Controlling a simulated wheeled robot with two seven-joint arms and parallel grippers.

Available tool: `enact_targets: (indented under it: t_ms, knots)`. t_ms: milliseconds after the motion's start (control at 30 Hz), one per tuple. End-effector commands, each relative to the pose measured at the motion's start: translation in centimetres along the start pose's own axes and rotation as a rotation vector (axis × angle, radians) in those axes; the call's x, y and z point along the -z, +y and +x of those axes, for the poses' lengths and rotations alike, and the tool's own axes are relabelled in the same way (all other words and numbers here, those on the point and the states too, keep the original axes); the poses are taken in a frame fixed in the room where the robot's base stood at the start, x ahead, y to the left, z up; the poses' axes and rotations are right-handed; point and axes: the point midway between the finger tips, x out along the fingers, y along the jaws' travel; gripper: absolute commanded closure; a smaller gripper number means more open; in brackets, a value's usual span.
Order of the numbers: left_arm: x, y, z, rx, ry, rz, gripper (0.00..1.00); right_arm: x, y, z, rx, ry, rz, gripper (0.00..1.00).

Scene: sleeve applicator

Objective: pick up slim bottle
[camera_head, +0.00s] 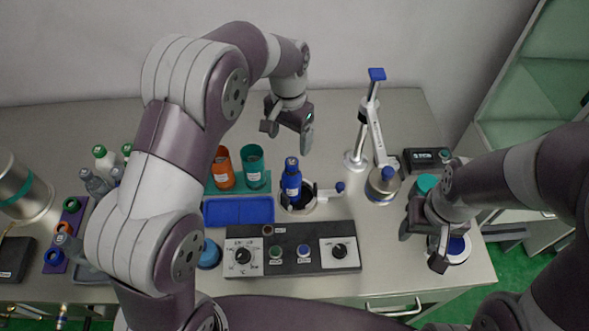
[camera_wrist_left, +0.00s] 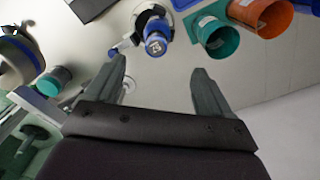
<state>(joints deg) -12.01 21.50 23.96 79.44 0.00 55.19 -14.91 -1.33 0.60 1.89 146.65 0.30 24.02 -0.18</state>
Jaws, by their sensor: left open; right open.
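My right gripper (camera_head: 424,246) is open at the right side of the table, above a round white and blue piece (camera_head: 457,249). The bottle's lower end is hidden inside the holder.
An orange cup (camera_head: 222,169) and a teal cup (camera_head: 253,167) stand left of the bottle, behind a blue tray (camera_head: 238,211). A control panel (camera_head: 291,252) lies in front. A white press with a blue handle (camera_head: 376,75) stands to the right. Several bottles stand at left.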

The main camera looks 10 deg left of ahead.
Motion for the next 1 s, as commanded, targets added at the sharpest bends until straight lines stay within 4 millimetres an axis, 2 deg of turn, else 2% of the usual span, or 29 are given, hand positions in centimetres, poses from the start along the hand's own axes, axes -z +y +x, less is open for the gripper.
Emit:
enact_targets:
  t_ms: [33,67,433,600,700,900,967,1000]
  knots:
    - [-0.1,0.0,2.0,-0.001,-0.004,0.006,0.18,-0.2,0.0,1.8,0.0,-0.001,0.0,0.46]
    - [-0.1,0.0,2.9,-0.001,-0.002,0.007,0.18,-0.3,0.0,2.5,0.0,-0.001,0.0,0.46]
    - [0.0,-0.1,7.8,-0.001,-0.003,0.004,0.18,-0.1,0.0,0.7,0.0,-0.001,0.0,0.46]
    - [0.2,-0.3,11.1,-0.001,-0.003,0.004,0.18,0.0,0.0,-0.2,0.0,-0.001,0.0,0.46]
    - [0.3,-0.3,12.0,0.0,0.001,0.004,0.18,0.0,0.0,-0.2,0.0,-0.001,0.0,0.46]
    - [0.3,-0.3,12.1,0.001,0.002,0.004,0.18,0.0,0.0,-0.1,0.0,-0.001,0.0,0.46]
    - [0.3,-0.3,12.1,0.0,0.002,0.004,0.38,0.0,0.0,-0.1,0.0,-0.001,0.0,0.46]
    - [0.3,-0.3,12.1,0.0,0.002,0.004,0.51,0.0,0.0,-0.1,0.0,-0.001,0.0,0.46]
